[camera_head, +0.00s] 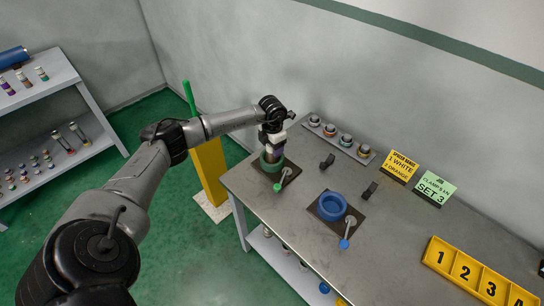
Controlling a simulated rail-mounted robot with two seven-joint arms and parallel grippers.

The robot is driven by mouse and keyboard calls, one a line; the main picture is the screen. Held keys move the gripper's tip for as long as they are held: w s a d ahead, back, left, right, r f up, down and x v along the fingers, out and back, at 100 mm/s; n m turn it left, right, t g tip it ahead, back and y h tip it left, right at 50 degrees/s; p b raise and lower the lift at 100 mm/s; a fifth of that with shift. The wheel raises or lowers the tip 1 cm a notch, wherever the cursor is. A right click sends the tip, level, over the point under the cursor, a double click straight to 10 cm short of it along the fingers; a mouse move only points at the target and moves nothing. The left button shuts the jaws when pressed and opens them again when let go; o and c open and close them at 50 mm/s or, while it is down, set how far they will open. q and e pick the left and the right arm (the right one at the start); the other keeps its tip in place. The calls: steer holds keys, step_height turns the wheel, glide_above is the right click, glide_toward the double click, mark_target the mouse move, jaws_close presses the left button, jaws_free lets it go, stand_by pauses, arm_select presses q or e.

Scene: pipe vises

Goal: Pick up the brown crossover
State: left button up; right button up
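My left gripper (274,152) points down at the green vise (271,166) on the left of the workbench. Its fingertips are at the vise's ring, and the arm and vise hide what is between them. A small dark part seems to show there, too small to name. I cannot tell whether the gripper is open or shut. I cannot make out which part is the brown crossover. Several small capped parts stand on a grey rack (338,139) at the bench's back, but their body colours are hard to tell. My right gripper is not in view.
A blue vise (332,206) stands right of the green one. Two small dark brackets and yellow and green signs (437,187) are behind. A yellow numbered tray (476,272) lies at right. Shelves (52,92) with small parts stand far left. A yellow post (208,170) stands beside the bench.

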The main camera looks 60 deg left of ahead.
arm_select(q)
jaws_close()
stand_by(0.3)
steer(key=shift+r, duration=0.15)
stand_by(0.3)
